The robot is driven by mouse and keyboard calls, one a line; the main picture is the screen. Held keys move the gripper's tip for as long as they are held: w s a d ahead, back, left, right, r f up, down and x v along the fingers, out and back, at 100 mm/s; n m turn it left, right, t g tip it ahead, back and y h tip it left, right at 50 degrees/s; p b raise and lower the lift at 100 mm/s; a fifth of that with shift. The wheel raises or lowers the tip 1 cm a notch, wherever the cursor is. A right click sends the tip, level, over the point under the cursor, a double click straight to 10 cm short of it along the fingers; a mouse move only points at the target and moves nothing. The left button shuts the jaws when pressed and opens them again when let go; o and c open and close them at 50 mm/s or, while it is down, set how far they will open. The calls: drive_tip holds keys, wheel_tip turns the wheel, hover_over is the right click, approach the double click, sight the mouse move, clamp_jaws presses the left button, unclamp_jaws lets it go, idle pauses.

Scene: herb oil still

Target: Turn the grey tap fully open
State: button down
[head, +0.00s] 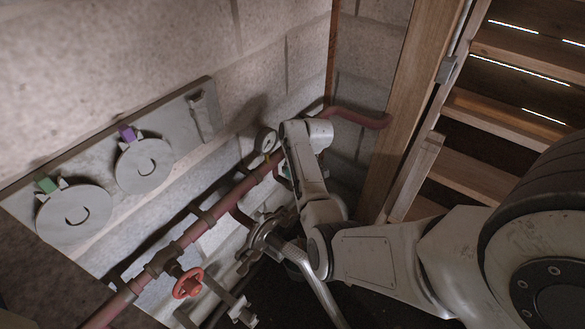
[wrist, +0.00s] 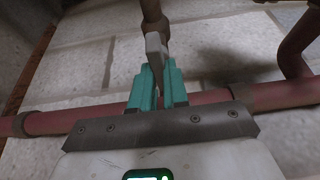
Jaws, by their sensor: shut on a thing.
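The grey tap (wrist: 155,52) shows in the wrist view as a flat grey lever below a brownish stem, in front of the red pipe. My gripper (wrist: 158,88) has teal fingers, one on each side of the lever's lower end, and is shut on it. In the head view my own arm covers most of the gripper and the tap, so the lever's angle there cannot be told.
A red pipe (head: 232,199) runs along the block wall, with a red handwheel (head: 188,283) and a round gauge (head: 266,140). A grey panel (head: 107,145) with two discs hangs at left. Wooden slatted shelving (head: 480,170) stands close on the right.

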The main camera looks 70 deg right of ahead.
idle(0.3)
drive_tip(key=c, duration=1.1)
unclamp_jaws()
drive_tip(key=v, duration=1)
drive_tip(key=shift+s+r+p, duration=0.2)
drive_tip(key=shift+r+p, duration=0.15)
drive_tip(key=shift+p, duration=0.05)
